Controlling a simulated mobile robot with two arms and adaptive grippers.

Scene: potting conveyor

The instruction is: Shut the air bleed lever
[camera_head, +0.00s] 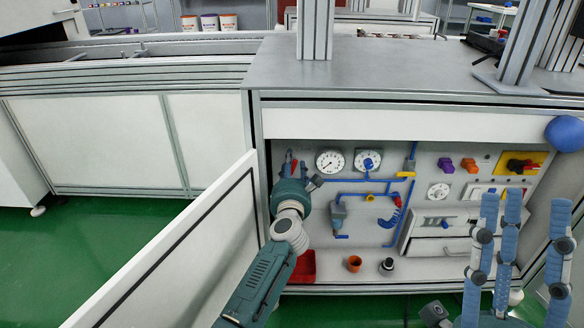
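The open cabinet holds a panel of blue air pipes (365,181) with small valves and fittings. A small red handle (397,200) sits on the pipework above a blue coiled part. I cannot tell for certain which fitting is the air bleed lever. My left gripper (303,183) is at the panel's left side, close to a small red piece (294,167). My arm hides its fingertips, so contact and finger opening are unclear. My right gripper (521,217) is at the lower right in front of the cabinet, its blue fingers upright, spread apart and empty.
The white cabinet door (180,254) stands open left of my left arm. Two gauges (330,162) are at the panel's top. A red bin (303,266), an orange cup (354,263) and a dark fitting (387,266) are on the shelf. A blue ball (564,133) is at right.

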